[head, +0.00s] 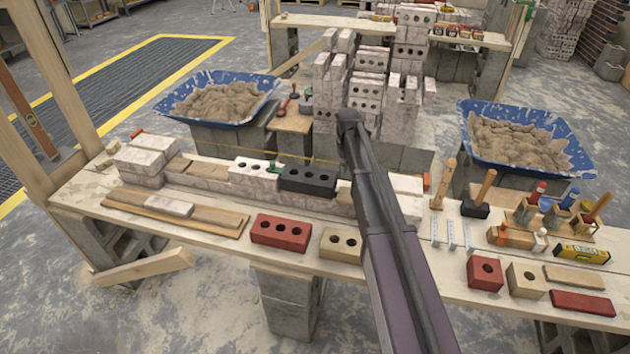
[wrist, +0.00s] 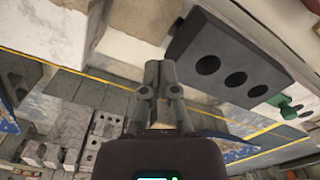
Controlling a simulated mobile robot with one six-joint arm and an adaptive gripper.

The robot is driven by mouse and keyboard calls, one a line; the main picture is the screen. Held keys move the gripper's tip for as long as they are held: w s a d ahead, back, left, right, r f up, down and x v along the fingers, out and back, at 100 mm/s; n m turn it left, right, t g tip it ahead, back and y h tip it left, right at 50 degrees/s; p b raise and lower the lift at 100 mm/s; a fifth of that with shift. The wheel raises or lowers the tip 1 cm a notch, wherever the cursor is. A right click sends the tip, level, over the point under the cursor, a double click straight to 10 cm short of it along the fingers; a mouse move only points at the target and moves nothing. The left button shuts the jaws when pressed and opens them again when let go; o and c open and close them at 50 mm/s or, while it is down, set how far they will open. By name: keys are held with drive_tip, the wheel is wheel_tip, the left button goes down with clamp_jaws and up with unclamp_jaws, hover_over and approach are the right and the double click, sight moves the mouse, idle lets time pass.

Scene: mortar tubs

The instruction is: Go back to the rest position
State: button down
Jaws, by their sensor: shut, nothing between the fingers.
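My gripper (wrist: 160,75) shows in the wrist view with its two fingers together and nothing between them. It is beside a black brick (wrist: 232,66) with three holes, which sits to its right in that view, apart from the fingertips. In the head view the black brick (head: 308,181) lies in the row of pale bricks on the plank bench. My arm crosses the head view from the bottom up to the wall, and my gripper is hidden there.
Blue mortar tubs stand at the back left (head: 215,120) and right (head: 572,168). A red brick (head: 282,231) and a tan brick (head: 341,243) lie along the bench's front. Tools, including a mallet (head: 477,208) and a yellow level (head: 581,254), crowd the right. Stacked pale bricks (head: 368,90) rise behind.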

drive_tip(key=shift+s, duration=0.1)
drive_tip(key=s+d+r+m+p, duration=0.1)
drive_tip(key=s+r+p, duration=0.2)
drive_tip(key=s, duration=1.1)
drive_tip(key=s+r+m+p, duration=0.1)
drive_tip(key=s+r+p, duration=0.3)
drive_tip(key=s, duration=1.1)
drive_tip(key=shift+s+d, duration=0.3)
drive_tip(key=shift+d, duration=0.05)
